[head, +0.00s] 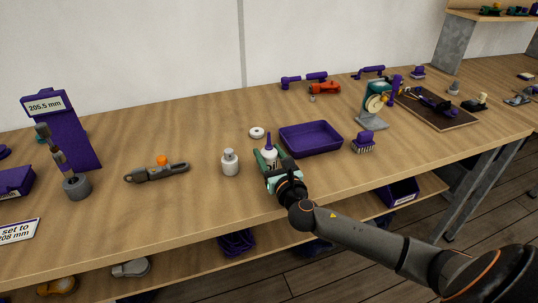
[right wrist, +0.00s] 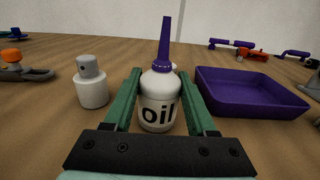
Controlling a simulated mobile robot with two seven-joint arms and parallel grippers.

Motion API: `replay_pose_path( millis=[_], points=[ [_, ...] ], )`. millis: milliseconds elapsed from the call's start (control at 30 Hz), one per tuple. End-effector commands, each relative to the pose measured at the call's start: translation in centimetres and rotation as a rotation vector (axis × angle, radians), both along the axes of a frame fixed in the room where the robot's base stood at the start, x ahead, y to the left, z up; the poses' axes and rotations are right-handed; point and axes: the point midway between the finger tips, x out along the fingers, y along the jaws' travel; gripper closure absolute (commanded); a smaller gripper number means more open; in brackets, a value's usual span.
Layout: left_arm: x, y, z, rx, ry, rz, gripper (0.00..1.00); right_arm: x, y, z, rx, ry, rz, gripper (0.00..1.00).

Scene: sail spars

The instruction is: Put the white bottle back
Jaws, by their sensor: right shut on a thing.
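The white bottle (right wrist: 159,98) has a purple spout and collar and the word "oil" on its front. It stands upright between the green fingers of my right gripper (right wrist: 162,108), which is shut on it. In the head view the bottle (head: 269,154) shows at the end of my right arm, near the middle of the bench, with its lower part hidden by the right gripper (head: 272,168). I cannot tell whether its base touches the bench top. My left gripper is not in view.
A purple tray (head: 311,139) is right of the bottle. A white container with a grey top (head: 230,162) is to the left. A white ring (head: 257,133) lies behind. A purple brush (head: 363,142) stands right of the tray. Bare wood (head: 200,215) lies in front.

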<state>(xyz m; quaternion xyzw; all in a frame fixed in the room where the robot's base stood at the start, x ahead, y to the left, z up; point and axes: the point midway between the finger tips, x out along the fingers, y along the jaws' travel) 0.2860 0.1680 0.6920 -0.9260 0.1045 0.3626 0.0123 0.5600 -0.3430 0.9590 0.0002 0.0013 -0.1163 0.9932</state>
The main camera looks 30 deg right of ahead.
Motion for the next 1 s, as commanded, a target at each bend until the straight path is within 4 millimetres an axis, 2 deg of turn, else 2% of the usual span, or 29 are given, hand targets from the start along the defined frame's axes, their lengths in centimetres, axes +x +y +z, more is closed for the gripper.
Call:
replay_pose_path(
  millis=[200,233,467,800,1000],
  points=[
    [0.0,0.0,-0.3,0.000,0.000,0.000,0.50,0.0,0.0,-0.4,0.000,-0.001,0.000,1.00],
    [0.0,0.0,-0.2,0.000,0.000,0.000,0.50,0.0,0.0,-0.3,0.000,0.000,0.000,0.40],
    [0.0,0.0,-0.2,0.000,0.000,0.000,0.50,0.0,0.0,-0.3,0.000,0.000,0.000,0.14],
    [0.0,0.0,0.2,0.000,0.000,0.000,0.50,0.0,0.0,0.3,0.000,-0.001,0.000,0.13],
    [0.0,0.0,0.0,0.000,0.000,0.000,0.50,-2.7,0.7,0.0,-0.001,0.002,0.003,0.13]
  ],
)
